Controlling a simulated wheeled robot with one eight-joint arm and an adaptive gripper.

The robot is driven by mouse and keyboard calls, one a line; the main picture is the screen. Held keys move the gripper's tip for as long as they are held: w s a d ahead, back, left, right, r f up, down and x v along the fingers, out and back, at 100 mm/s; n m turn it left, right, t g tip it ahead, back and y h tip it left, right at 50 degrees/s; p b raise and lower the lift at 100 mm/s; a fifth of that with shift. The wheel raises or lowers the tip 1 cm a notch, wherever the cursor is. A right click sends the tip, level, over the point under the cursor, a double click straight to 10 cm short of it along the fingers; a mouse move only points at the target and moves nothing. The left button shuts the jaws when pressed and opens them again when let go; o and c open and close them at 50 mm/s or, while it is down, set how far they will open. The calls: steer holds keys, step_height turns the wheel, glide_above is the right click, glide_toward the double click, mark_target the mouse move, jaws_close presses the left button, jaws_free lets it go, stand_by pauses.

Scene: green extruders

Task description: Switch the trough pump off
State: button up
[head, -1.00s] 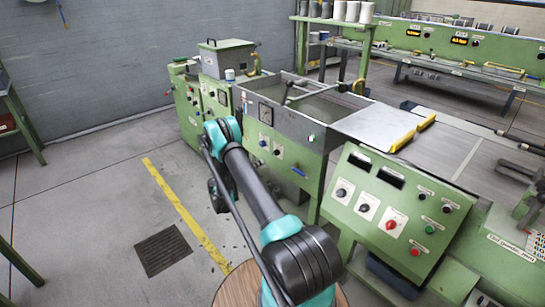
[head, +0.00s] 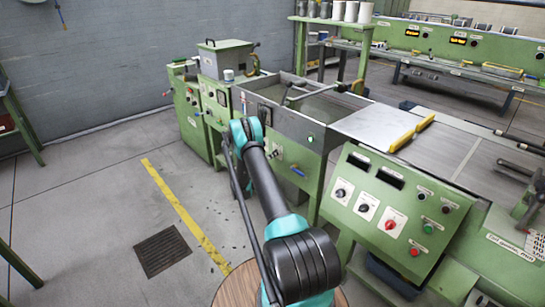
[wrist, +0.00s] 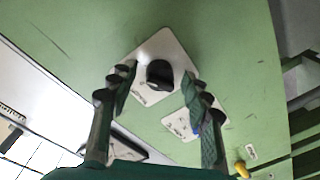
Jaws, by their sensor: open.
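In the wrist view a black rotary knob (wrist: 160,74) sits on a white plate (wrist: 148,93) on the green panel. My gripper (wrist: 157,84) is open, with one finger on each side of the knob; I cannot tell whether either finger touches it. The plate labels are too small to read.
A second white plate (wrist: 182,122) lies close to the right finger. A blue-handled valve (head: 297,171) sits low on the trough front. A sloped console (head: 392,207) with knobs and buttons stands right of my arm.

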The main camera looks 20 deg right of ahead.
jaws_close()
steer(key=shift+n, duration=0.3)
steer(key=n, duration=1)
steer(key=shift+r+n+g, duration=0.15)
steer(key=shift+n+g, duration=0.25)
stand_by(0.4)
steer(key=shift+w, duration=0.1)
jaws_free()
